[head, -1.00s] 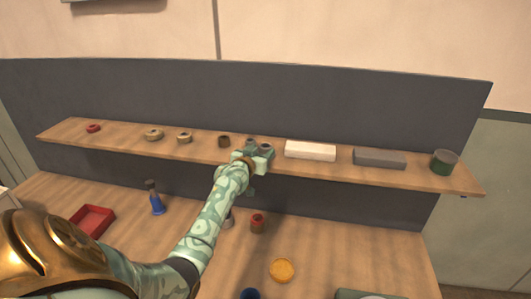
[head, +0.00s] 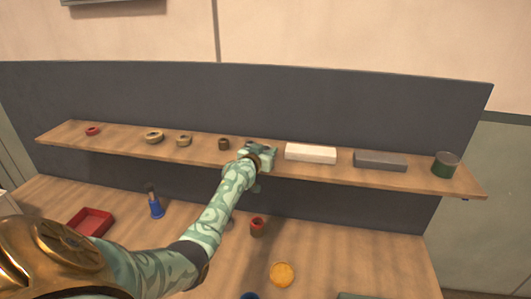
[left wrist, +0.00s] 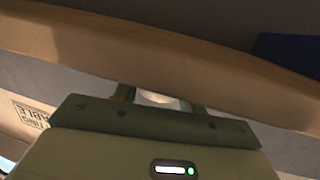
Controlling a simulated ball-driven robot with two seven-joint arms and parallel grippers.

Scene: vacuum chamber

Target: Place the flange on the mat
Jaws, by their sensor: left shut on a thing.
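My left gripper (head: 262,147) is at the wooden shelf, between a small brown ring and a white block. It is shut on a pale round part, likely the flange (left wrist: 158,98), which shows only partly between the fingers in the left wrist view. In the head view the gripper hides this part. I cannot tell whether it still touches the shelf. A grey-green flat thing (head: 362,296), possibly the mat, is cut off at the bottom edge of the head view. My right gripper is not in view.
The shelf (head: 110,143) also bears a red ring (head: 92,131), tan rings (head: 154,137), the brown ring (head: 223,144), the white block (head: 310,153), a grey block (head: 380,160) and a green can (head: 445,164). Below are a red tray (head: 90,222), blue bottle (head: 155,206), red-brown cup (head: 257,226) and yellow disc (head: 282,274).

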